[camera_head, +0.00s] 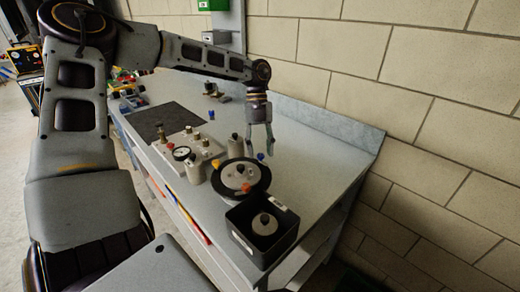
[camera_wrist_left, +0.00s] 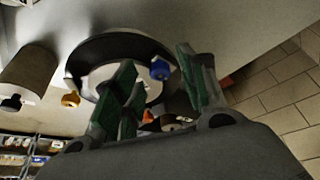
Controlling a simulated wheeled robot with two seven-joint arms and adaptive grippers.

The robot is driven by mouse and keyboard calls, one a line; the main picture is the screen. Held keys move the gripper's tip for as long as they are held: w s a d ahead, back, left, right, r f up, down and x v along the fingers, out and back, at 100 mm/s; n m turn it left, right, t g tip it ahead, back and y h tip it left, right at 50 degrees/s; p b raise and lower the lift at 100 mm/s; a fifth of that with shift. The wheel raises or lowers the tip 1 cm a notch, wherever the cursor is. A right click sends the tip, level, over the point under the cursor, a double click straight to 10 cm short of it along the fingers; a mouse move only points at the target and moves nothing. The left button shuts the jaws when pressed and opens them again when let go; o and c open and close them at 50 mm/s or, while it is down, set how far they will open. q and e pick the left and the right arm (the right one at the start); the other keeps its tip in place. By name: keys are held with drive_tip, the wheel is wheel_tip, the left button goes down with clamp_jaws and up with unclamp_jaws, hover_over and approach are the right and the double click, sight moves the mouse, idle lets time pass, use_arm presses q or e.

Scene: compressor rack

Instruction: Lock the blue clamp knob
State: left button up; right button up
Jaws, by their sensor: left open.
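The blue clamp knob (camera_head: 260,156) is small and sits at the far right rim of a round black-rimmed unit with a pale centre (camera_head: 238,176) on the bench. My left gripper (camera_head: 262,146) points down at the knob with its fingers apart. In the left wrist view the blue knob (camera_wrist_left: 160,69) appears between the two green-padded fingers of my left gripper (camera_wrist_left: 157,58), near the right finger. I see no clear contact, and the depth gap is hard to tell. My right gripper is not in view.
A black open box (camera_head: 284,246) holding a round grey part (camera_head: 264,223) stands at the bench's near end. A grey cylinder (camera_head: 194,168) and a panel with a gauge (camera_head: 181,153) stand left of the unit. A brick wall (camera_head: 400,90) rises behind; the bench right of the unit is clear.

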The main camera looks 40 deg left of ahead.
use_arm(q)
drive_tip(key=shift+f, duration=0.15)
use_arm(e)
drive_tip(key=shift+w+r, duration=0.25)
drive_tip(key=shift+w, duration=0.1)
use_arm(q)
clamp_jaws()
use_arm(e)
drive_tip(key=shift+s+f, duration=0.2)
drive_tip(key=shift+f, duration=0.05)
